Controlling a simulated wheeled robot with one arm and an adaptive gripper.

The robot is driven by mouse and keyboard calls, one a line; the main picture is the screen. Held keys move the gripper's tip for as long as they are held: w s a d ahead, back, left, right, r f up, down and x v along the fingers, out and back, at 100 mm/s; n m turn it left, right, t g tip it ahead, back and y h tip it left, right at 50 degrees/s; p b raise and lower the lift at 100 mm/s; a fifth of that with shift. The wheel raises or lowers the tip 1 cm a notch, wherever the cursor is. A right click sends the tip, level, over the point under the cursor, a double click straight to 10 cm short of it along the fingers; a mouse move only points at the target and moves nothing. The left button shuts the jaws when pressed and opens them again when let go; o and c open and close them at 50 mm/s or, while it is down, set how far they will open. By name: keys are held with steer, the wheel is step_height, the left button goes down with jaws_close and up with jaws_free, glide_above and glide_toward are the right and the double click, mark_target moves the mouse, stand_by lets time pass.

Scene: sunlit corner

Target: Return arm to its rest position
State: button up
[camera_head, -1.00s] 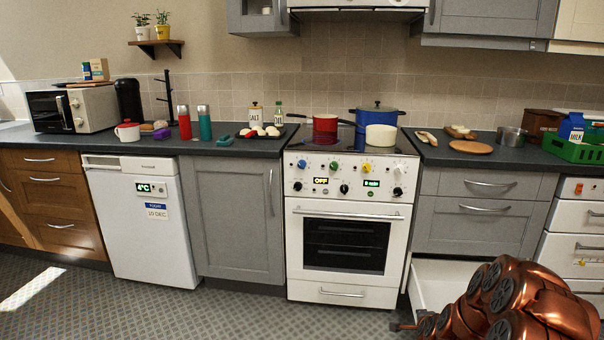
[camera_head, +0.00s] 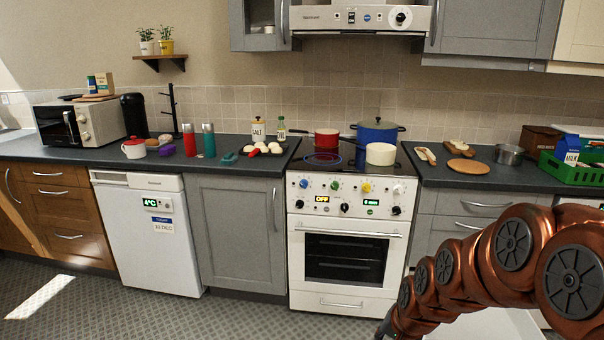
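My copper-coloured arm rises from the lower right of the head view and bends down to the left, in front of the grey drawer unit (camera_head: 450,212). A dark part of my gripper (camera_head: 384,332) shows at the bottom edge, low in front of the oven's lower right corner. Most of it is cut off by the frame, so its fingers and anything between them cannot be seen. An open white drawer (camera_head: 490,325) lies low behind and below my arm, partly hidden by it.
The white oven (camera_head: 350,284) carries a red pan (camera_head: 326,139), a blue pot (camera_head: 377,131) and a cream pot (camera_head: 380,154). A green crate (camera_head: 572,172) stands on the right counter. A white fridge (camera_head: 150,240) stands left. The floor (camera_head: 235,318) at front left is clear.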

steer(key=s+r+n+g+p, duration=0.2)
steer(key=s+r, duration=0.3)
steer(key=s, duration=0.4)
steer(key=s+r+n+g+h+p, duration=0.1)
steer(key=s+r+n+g+p, duration=0.1)
steer(key=s+r, duration=0.4)
steer(key=s+r+n+g+p, duration=0.1)
steer(key=s+r+p, duration=0.3)
steer(key=s, duration=0.9)
steer(key=shift+s+r+n+g+h, duration=0.3)
steer(key=shift+s+r+n+g, duration=0.1)
steer(key=shift+r+n, duration=0.4)
